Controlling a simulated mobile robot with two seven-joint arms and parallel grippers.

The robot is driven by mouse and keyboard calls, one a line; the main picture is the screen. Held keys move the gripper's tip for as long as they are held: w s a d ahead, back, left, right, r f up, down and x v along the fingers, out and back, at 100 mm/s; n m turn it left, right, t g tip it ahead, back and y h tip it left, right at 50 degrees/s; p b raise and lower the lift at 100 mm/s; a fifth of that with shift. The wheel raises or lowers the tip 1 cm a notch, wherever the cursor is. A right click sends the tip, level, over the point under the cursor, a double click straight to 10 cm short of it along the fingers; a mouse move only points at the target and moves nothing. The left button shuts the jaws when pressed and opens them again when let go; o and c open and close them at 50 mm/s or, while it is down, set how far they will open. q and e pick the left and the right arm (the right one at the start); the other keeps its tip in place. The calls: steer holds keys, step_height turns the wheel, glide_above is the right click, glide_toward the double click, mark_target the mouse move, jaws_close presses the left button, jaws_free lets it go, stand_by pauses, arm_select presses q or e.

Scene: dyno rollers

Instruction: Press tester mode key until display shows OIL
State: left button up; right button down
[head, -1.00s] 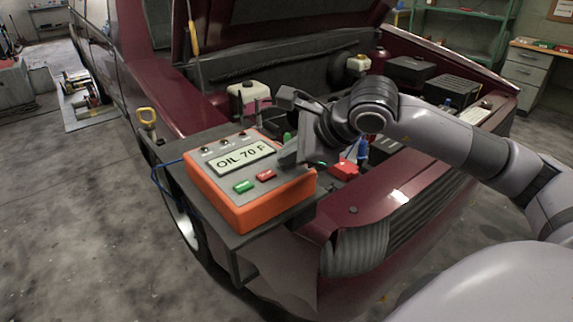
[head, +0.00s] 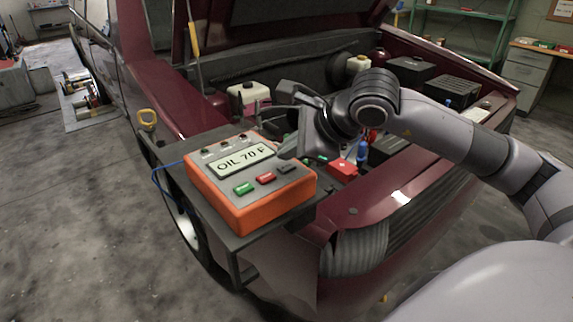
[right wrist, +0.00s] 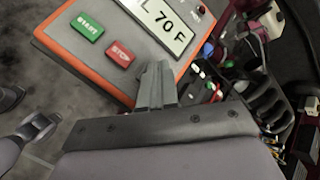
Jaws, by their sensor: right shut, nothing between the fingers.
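The orange tester (head: 235,213) sits at the front corner of the car. Its display (head: 225,166) reads OIL 70 F. Its face has a green key (head: 244,188), a red key (head: 265,177) and a dark key (head: 287,169), whose label is too small to read. My right gripper (head: 286,152) is shut and empty, just behind the dark key and apart from it in the picture. In the right wrist view its closed fingers (right wrist: 157,76) overlap the tester face, with START and STOP keys to their left and the dark key hidden.
The maroon car's front panel (head: 372,208) lies right of the tester. A red clamp (head: 343,167) and a blue-handled tool (head: 362,151) lie behind it. A blue cable (head: 158,181) hangs at the tester's left.

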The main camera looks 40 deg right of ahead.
mark_target(290, 169)
steer(key=shift+r+p, duration=1.65)
steer(key=shift+r, duration=0.9)
steer(key=shift+f, duration=0.1)
